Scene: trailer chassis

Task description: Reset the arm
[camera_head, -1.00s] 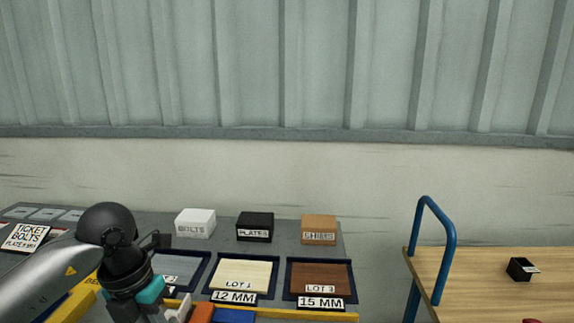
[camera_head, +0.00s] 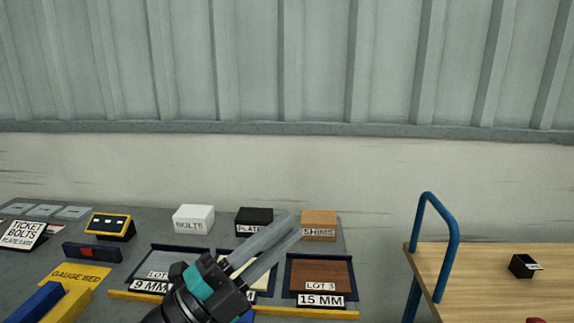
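My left gripper (camera_head: 292,226) is at the bottom middle of the head view, black with a teal band. Its two long grey fingers point up and right over the trays, with a narrow gap between them and nothing seen held. They cover much of the middle cream tray and overlap the view of the black PLATES box (camera_head: 254,217). My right gripper is not in view.
Trays marked 9 MM (camera_head: 165,263) and 15 MM (camera_head: 320,275) lie on the grey bench. A white BOLTS box (camera_head: 193,219) and a brown SHIMS box (camera_head: 319,222) stand behind. A yellow GAUGE BED (camera_head: 78,280) is left. A wooden-topped cart (camera_head: 480,275) with a blue handle (camera_head: 453,240) stands right.

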